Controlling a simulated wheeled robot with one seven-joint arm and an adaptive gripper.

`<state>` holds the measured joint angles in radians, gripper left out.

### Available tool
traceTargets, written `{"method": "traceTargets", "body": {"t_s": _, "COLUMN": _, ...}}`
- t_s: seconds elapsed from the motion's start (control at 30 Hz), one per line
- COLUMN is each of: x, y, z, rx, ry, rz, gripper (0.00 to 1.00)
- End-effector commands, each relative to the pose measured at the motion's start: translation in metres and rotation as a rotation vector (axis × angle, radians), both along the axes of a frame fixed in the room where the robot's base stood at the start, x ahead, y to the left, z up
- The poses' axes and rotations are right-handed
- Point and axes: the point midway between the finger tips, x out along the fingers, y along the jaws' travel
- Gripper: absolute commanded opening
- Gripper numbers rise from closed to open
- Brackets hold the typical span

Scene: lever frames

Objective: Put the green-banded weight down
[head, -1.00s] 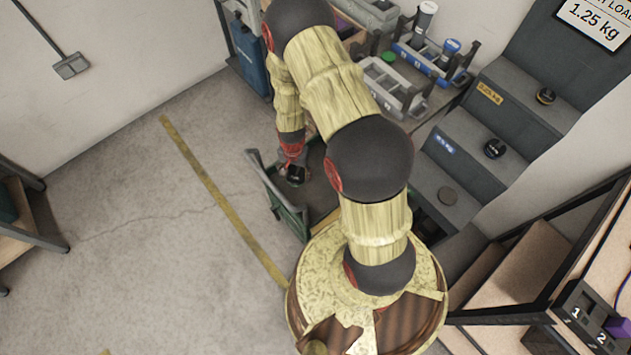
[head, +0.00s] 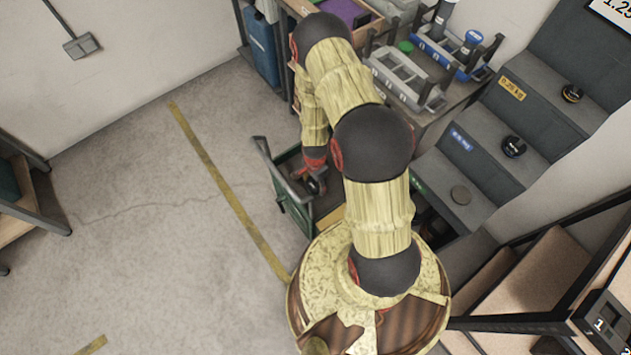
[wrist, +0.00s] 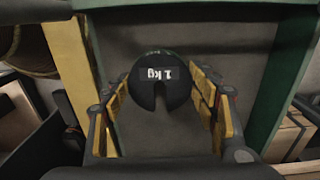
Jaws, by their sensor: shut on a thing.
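A dark round weight (wrist: 160,82) marked "1 kg" sits between my fingers in the wrist view, its slot pointing down the picture. A faint small greenish mark shows at its top edge; no full green band can be made out. My gripper (wrist: 162,95) is shut on this weight, with yellow-padded fingers at both sides. In the head view my gripper (head: 316,182) is low over the green-framed cart (head: 292,204), and the weight there is too small and dark to tell clearly. In the wrist view a grey surface lies beneath; I cannot tell whether the weight touches it.
Grey steps (head: 478,178) at the right carry several round weights on labelled treads. A bench with a grey tray (head: 405,80) and a blue tray (head: 450,55) stands behind. A wooden shelf (head: 535,270) is at lower right. The floor at left is open.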

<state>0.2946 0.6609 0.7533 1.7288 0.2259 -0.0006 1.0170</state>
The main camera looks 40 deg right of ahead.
Motion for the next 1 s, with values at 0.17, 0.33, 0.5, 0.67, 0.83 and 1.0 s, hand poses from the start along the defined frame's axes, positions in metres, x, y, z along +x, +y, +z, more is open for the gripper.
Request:
{"method": "traceTargets", "body": {"t_s": 0.17, "x": 0.001, "y": 0.000, "z": -0.012, "rx": -0.001, "ry": -0.002, "rz": 0.001, "gripper": 0.00}}
{"method": "traceTargets", "body": {"t_s": 0.33, "x": 0.001, "y": 0.000, "z": -0.034, "rx": -0.001, "ry": -0.002, "rz": 0.000, "gripper": 0.00}}
{"method": "traceTargets", "body": {"t_s": 0.5, "x": 0.002, "y": 0.000, "z": -0.037, "rx": -0.001, "ry": -0.002, "rz": 0.000, "gripper": 0.00}}
{"method": "traceTargets", "body": {"t_s": 0.67, "x": 0.001, "y": 0.000, "z": -0.036, "rx": -0.001, "ry": -0.002, "rz": 0.001, "gripper": 0.00}}
{"method": "traceTargets", "body": {"t_s": 0.83, "x": 0.000, "y": 0.000, "z": -0.040, "rx": 0.000, "ry": 0.000, "rz": 0.001, "gripper": 0.60}}
{"method": "traceTargets", "body": {"t_s": 1.0, "x": 0.000, "y": 0.000, "z": -0.040, "rx": 0.000, "ry": 0.000, "rz": 0.001, "gripper": 0.69}}
